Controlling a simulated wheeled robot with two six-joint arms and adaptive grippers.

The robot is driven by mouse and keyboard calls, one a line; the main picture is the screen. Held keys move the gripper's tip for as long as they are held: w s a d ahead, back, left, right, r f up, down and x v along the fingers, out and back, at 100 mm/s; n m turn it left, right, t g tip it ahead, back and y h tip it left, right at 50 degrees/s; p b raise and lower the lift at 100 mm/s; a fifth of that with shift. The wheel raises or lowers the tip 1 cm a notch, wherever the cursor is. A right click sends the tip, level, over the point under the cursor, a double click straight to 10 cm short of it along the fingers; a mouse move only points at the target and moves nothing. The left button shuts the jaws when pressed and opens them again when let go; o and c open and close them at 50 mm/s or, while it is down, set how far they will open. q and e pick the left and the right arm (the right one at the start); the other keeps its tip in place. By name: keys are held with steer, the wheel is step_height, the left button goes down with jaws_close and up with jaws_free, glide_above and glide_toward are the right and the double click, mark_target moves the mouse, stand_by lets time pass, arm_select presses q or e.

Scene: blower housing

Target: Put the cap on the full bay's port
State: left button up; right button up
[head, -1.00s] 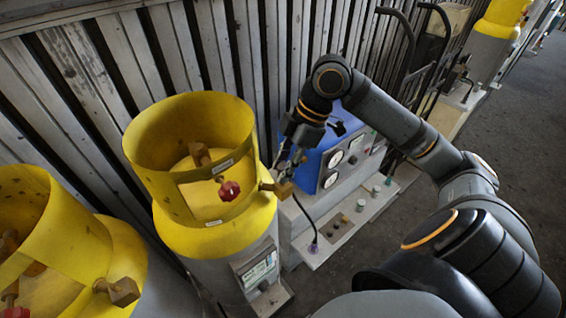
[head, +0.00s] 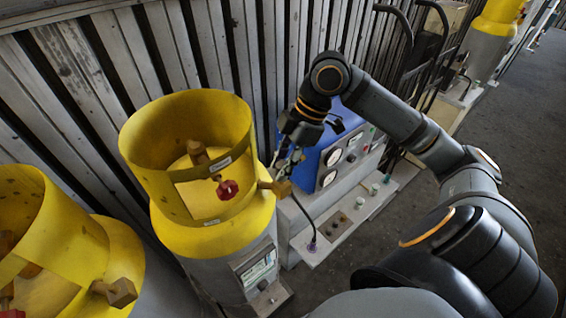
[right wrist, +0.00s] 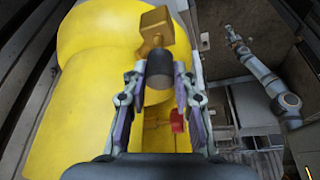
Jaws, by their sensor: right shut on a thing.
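The middle gas cylinder (head: 185,238) has a yellow collar and a red knob (head: 227,189). Its brass port (head: 282,188) sticks out to the right and also shows in the right wrist view (right wrist: 155,22). My right gripper (head: 285,162) is beside this port. In the right wrist view it (right wrist: 160,85) is shut on a dark round cap (right wrist: 159,68). The cap lines up with the brass port's stem; I cannot tell whether they touch. My left gripper (right wrist: 231,32) seems to show small at the end of an arm in the wrist view; its jaws are unclear.
A second yellow cylinder (head: 50,230) with a brass port (head: 116,291) stands at lower left. A blue box with gauges (head: 335,150) stands behind my right gripper. A pale ledge (head: 312,252) holds small fittings. A slatted wall (head: 90,80) runs behind; open floor lies right.

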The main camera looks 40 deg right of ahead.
steer(key=shift+w, duration=0.2)
steer(key=shift+f+b, duration=0.65)
steer(key=shift+f, duration=1)
steer(key=o, duration=1)
